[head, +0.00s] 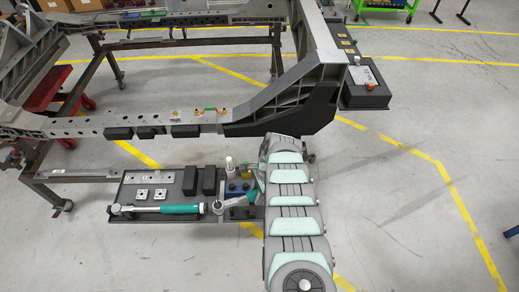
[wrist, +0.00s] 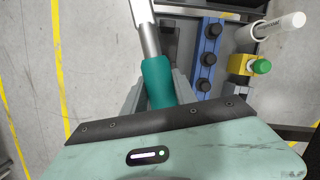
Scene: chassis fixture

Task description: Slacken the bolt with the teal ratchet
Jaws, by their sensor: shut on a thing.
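The teal ratchet (wrist: 158,82) is in my gripper (wrist: 158,95) in the wrist view; the fingers are shut on its teal handle, and its metal shaft runs up out of the picture. In the head view the ratchet (head: 252,194) shows just left of my arm, over the right part of the tool tray, its round silver head toward the left. My gripper is mostly hidden behind my arm there. Small orange and green fittings (head: 210,108) sit on the chassis rail (head: 85,125); I cannot tell which is the bolt.
The dark tray (head: 125,190) holds a longer teal-handled wrench (head: 180,209), metal plates (head: 150,178) and black blocks (head: 190,180). Beside the ratchet are a blue block with black knobs (wrist: 207,57), a green-capped yellow block (wrist: 240,65) and a white cylinder (wrist: 280,26). Floor right is clear.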

